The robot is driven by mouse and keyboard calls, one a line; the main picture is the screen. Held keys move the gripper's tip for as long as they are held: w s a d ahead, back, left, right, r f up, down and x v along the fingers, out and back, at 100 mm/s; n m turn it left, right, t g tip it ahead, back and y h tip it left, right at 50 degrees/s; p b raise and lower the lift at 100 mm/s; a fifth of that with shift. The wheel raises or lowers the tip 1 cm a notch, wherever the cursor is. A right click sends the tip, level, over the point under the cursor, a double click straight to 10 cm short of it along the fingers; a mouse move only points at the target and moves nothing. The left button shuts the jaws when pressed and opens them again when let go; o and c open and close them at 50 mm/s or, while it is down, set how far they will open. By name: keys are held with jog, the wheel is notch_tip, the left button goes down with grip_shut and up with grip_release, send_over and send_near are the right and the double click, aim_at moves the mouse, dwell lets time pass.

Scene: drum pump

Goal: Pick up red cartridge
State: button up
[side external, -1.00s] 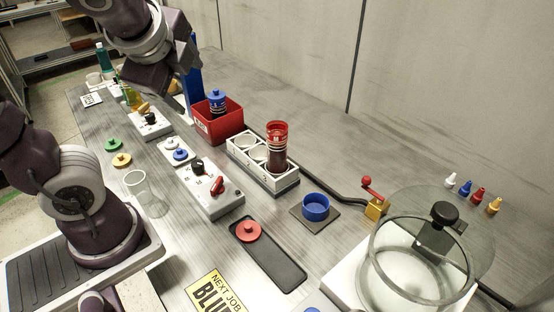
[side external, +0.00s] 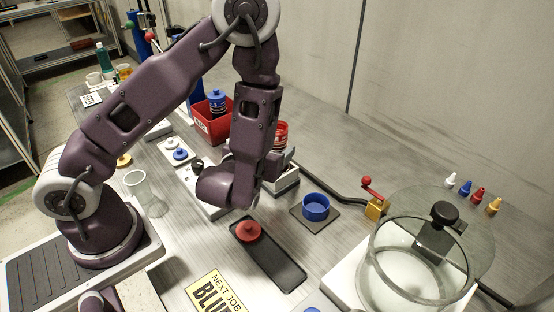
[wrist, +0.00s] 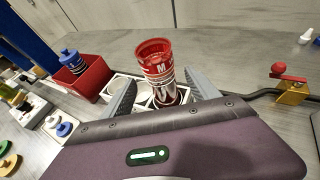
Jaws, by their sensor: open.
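The red cartridge (wrist: 158,68) stands in the end slot of the white rack (wrist: 116,86), its red open top facing up. In the side view the cartridge (side external: 281,129) is partly hidden behind my arm, with only its red upper part showing. My gripper (wrist: 162,92) is open in the wrist view, one finger on each side of the cartridge's lower part. I cannot tell whether either finger touches it. In the side view the fingers are mostly hidden by my wrist.
A red bin (side external: 213,126) with a blue cartridge (side external: 216,97) stands left of the rack. A blue ring cup (side external: 315,207) on a dark pad, a brass valve with a red knob (side external: 376,207) and a glass vessel (side external: 420,255) are to the right. A dark tray (side external: 277,262) holds a red cap.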

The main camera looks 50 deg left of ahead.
jog(key=shift+f, duration=0.75)
jog(key=x, duration=0.7)
jog(key=shift+w+r, duration=0.1)
jog(key=shift+w, duration=0.05)
grip_shut()
